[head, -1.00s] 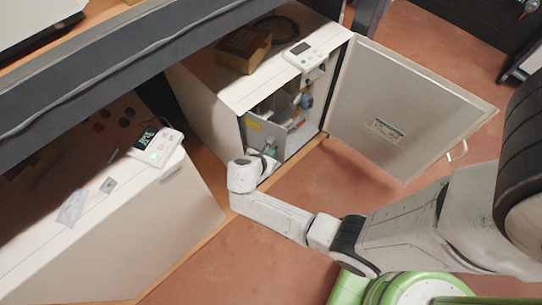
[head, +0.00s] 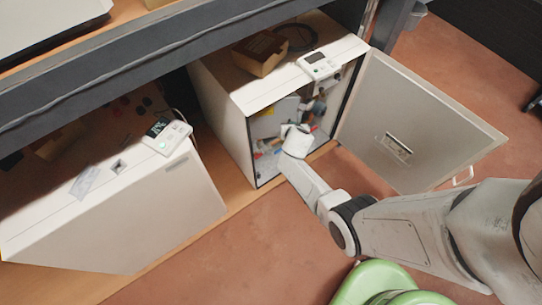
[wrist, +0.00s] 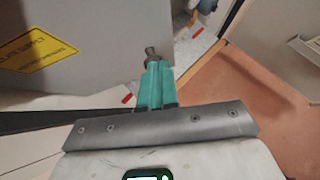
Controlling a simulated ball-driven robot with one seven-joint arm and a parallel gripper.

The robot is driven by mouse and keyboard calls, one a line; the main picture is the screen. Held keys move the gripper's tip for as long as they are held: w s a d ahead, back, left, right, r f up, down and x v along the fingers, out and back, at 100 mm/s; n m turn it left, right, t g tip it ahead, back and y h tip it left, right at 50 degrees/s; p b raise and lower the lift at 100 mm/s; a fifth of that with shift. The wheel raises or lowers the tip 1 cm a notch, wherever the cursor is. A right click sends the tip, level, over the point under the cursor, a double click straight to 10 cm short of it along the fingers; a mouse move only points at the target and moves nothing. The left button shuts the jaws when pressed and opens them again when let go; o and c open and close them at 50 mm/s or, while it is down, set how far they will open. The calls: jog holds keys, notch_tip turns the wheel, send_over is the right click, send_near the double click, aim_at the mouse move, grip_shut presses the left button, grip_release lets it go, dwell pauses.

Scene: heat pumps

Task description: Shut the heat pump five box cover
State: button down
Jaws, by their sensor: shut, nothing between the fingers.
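The heat pump (head: 225,115) stands on the wooden shelf with its front door (head: 420,125) swung open to the right. Inside is a grey panel (head: 262,122), which looks like the box cover; the wrist view shows it large (wrist: 95,75), with a yellow label (wrist: 38,48). My gripper (wrist: 157,70) is shut and empty. Its teal fingers are at the panel's right edge, by a small metal knob (wrist: 152,53); I cannot tell whether they touch. In the head view my wrist reaches into the cabinet and hides the fingers. How far the cover stands open is unclear.
A white controller (head: 319,66) and a brown box (head: 260,52) lie on top of the heat pump. A second white unit (head: 120,215) stands at left. Pipes and fittings fill the cabinet.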

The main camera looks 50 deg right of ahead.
aim_at(292, 112)
jog(key=w+d, duration=0.1)
jog(key=w+d+n, duration=0.1)
jog(key=d, duration=0.1)
jog(key=shift+t+y, duration=0.4)
jog(key=shift+w+d+b, duration=0.6)
jog(key=shift+w+d, duration=0.65)
jog(key=shift+w, duration=0.2)
jog(key=shift+w+d, duration=0.25)
jog(key=shift+w, duration=0.25)
